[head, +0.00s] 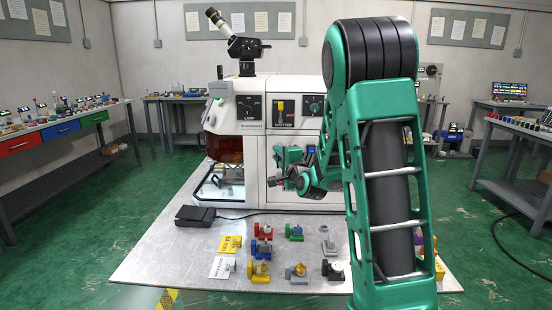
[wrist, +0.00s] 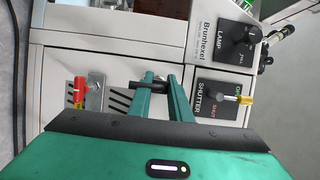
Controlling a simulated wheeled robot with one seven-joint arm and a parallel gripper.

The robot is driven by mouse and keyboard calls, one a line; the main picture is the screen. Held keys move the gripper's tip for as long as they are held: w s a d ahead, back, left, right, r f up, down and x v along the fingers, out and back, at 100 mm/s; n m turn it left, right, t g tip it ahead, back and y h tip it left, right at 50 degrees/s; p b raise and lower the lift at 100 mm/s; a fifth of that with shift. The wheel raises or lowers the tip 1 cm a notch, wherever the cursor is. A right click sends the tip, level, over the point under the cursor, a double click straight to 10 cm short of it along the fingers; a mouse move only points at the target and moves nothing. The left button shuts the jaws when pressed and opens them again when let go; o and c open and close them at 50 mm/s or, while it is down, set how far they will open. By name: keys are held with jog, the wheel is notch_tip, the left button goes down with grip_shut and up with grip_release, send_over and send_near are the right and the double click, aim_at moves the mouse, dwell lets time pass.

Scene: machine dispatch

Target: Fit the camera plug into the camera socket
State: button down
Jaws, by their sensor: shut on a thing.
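My gripper (wrist: 161,82) shows two green fingers in the wrist view. They are shut on a small dark cylindrical piece, seemingly the camera plug (wrist: 147,84), which lies across the fingertips. The gripper (head: 283,181) is in front of the white machine's front in the head view, partly behind my own arm. I cannot clearly make out the camera socket in either view.
The white machine (head: 256,181) has a LAMP knob (head: 249,107) and a yellow SHUTTER lever (head: 281,107). Several coloured fixtures, including a red one (head: 263,231), stand on the table (head: 170,250) before it. A black foot pedal (head: 203,215) lies at left.

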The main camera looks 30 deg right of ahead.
jog(key=shift+w+d, duration=0.5)
jog(key=shift+w, duration=0.25)
dwell(0.3)
jog(key=c, duration=1.2)
grip_release()
jog(key=shift+o, duration=0.2)
jog(key=s+a, duration=0.3)
jog(key=s, duration=0.2)
jog(key=shift+a, duration=0.25)
jog(key=shift+f, duration=0.1)
dwell(0.6)
